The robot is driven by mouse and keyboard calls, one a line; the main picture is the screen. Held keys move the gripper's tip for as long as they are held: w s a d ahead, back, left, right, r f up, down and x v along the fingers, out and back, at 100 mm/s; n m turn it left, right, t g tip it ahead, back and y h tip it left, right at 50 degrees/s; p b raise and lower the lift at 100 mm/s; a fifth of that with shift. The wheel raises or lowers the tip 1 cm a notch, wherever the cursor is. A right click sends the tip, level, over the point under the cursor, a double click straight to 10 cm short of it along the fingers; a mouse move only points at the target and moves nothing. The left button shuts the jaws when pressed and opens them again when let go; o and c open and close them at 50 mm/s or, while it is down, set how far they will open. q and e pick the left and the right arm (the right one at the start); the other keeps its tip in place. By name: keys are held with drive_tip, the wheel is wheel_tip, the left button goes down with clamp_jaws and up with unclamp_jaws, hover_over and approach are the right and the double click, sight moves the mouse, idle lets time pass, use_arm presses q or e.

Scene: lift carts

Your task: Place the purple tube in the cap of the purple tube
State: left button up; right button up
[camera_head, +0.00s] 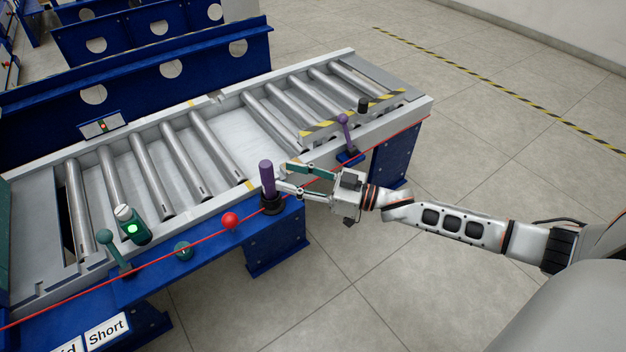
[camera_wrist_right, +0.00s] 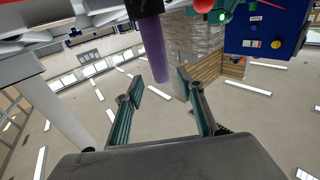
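The purple tube (camera_head: 267,178) stands upright in a round black holder (camera_head: 272,205) on the blue side rail of the conveyor. I cannot tell for sure which part is its cap. My right gripper (camera_head: 284,175) is open and level with the tube, just to its right, with its fingers pointing at it. In the right wrist view the tube (camera_wrist_right: 153,48) hangs from the top of the picture, and its free end lies between the two open fingertips (camera_wrist_right: 160,78). Nothing is held, and contact cannot be told. My left gripper is not in view.
A purple lever (camera_head: 345,125) and a small dark cylinder (camera_head: 363,104) stand at the conveyor's right part. A red ball knob (camera_head: 230,220), a green lever (camera_head: 108,243) and a green-lit button box (camera_head: 132,226) line the rail. The floor at right is clear.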

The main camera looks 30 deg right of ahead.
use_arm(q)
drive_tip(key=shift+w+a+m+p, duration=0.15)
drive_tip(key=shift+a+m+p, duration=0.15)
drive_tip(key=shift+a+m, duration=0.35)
use_arm(e)
drive_tip(key=shift+v, duration=2.65)
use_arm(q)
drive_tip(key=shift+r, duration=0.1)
